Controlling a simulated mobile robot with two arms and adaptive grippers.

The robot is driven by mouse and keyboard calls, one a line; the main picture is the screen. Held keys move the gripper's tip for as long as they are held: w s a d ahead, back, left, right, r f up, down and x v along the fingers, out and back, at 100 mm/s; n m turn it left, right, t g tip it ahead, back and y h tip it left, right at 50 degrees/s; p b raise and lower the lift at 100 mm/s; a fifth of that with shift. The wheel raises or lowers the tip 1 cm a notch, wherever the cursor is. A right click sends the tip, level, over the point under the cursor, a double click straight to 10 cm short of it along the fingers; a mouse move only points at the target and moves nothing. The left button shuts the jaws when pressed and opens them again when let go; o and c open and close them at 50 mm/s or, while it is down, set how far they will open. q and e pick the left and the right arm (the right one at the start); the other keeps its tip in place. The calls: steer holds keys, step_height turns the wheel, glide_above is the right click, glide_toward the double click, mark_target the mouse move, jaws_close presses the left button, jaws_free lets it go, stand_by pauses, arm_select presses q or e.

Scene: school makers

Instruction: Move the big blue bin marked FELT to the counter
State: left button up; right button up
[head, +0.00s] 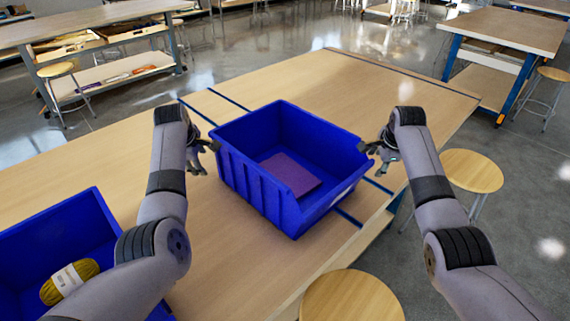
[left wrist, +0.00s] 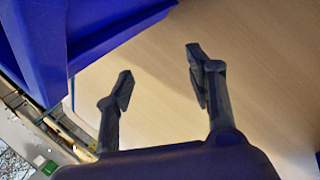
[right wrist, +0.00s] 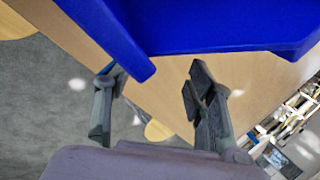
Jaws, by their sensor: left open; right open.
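A big blue bin (head: 262,188) stands on the wooden table between my two grippers, with a flat purple piece (head: 291,173) inside. A pale strip shows on its right-front side, but I cannot read any marking. My left gripper (head: 205,158) is open beside the bin's left side; in the left wrist view its fingers (left wrist: 160,82) are apart and empty, with the bin (left wrist: 95,35) at upper left. My right gripper (head: 376,152) is open close to the bin's right corner; in the right wrist view its fingers (right wrist: 150,92) are apart, just below the bin's rim (right wrist: 215,25).
A second blue bin (head: 97,222) with a yellow yarn ball (head: 69,280) stands at the left front, partly behind my left arm. The table (head: 390,95) is clear behind the bin. Stools (head: 350,298) (head: 468,171) stand along its right side. Other tables (head: 505,29) stand further back.

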arm_select(q)
steer(key=x, duration=0.3)
steer(key=shift+r, duration=0.1)
arm_select(e)
steer(key=x, duration=0.3)
arm_select(q)
steer(key=shift+d, duration=0.8)
arm_select(e)
steer(key=shift+s+a+r, duration=0.1)
steer(key=shift+a, duration=0.65)
